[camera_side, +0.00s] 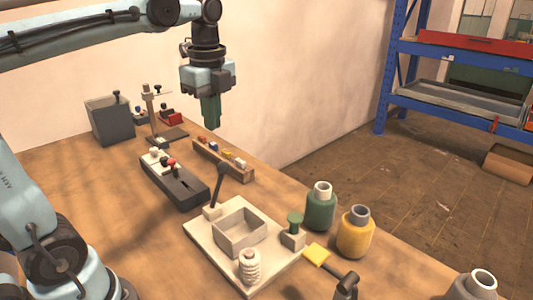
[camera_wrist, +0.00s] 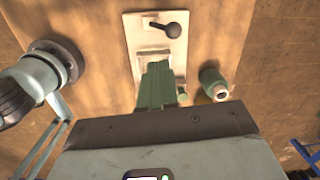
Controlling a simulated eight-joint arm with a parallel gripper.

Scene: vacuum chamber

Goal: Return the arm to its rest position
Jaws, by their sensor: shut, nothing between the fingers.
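My gripper (camera_side: 210,112) hangs from my arm at the upper middle of the side view, pointing down. Its green fingers are together with nothing between them, well above the table. In the wrist view my gripper (camera_wrist: 157,82) points down over a pale plate (camera_wrist: 130,35), hiding part of it. The same plate (camera_side: 200,231) lies on the table in the side view, with a square open box (camera_side: 222,241), a dark lever (camera_side: 220,182) and a white ribbed coil-like part (camera_side: 250,268) on it. The lever also shows in the wrist view (camera_wrist: 172,30).
A green bottle (camera_side: 320,209) and a yellow bottle (camera_side: 354,234) stand right of the plate. A dark block with a slot (camera_side: 183,188), a wooden rack (camera_side: 222,163) and a grey bin (camera_side: 110,122) stand farther back. A blue shelf (camera_side: 390,70) is beyond the table. The air around my gripper is clear.

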